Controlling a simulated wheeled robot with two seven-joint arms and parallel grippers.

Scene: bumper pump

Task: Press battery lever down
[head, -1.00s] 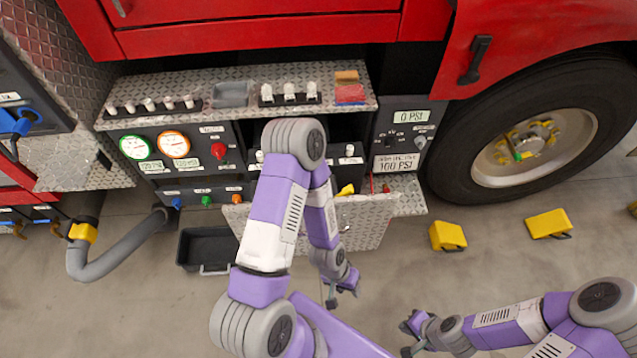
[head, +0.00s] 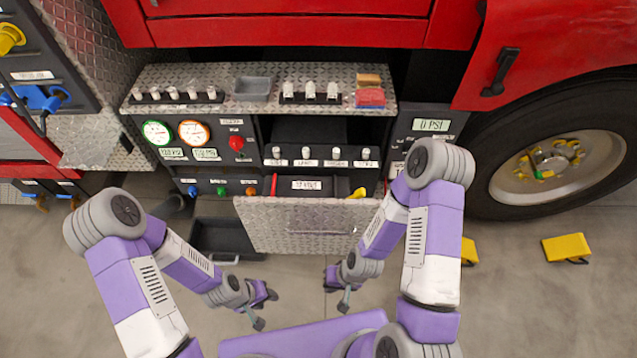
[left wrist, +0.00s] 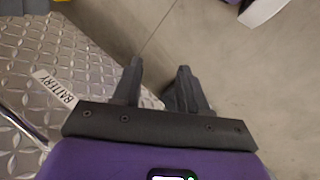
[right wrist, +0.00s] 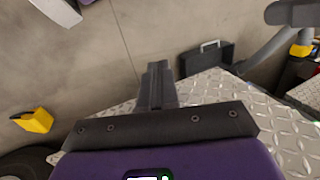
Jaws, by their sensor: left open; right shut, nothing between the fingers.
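The battery drawer (head: 285,222) is pulled out, with a diamond-plate front. In the left wrist view a BATTERY label (left wrist: 54,88) shows on the diamond plate. Inside the drawer are a box labelled with volts (head: 316,185), a yellow part (head: 357,193) and a red upright part (head: 273,185). I cannot tell which part is the lever. My left gripper (head: 262,308) is open and empty, low in front of the drawer's left half. My right gripper (head: 337,290) is shut and empty, below the drawer's right half. Neither touches the drawer. My right arm hides the drawer's right end.
A row of labelled switches (head: 306,153) sits above the drawer. Gauges (head: 157,133) and a red knob (head: 237,143) are to the left. A black tray (head: 228,240) lies on the floor. Yellow wheel chocks (head: 567,248) lie by the wheel (head: 548,150). Floor between the grippers is clear.

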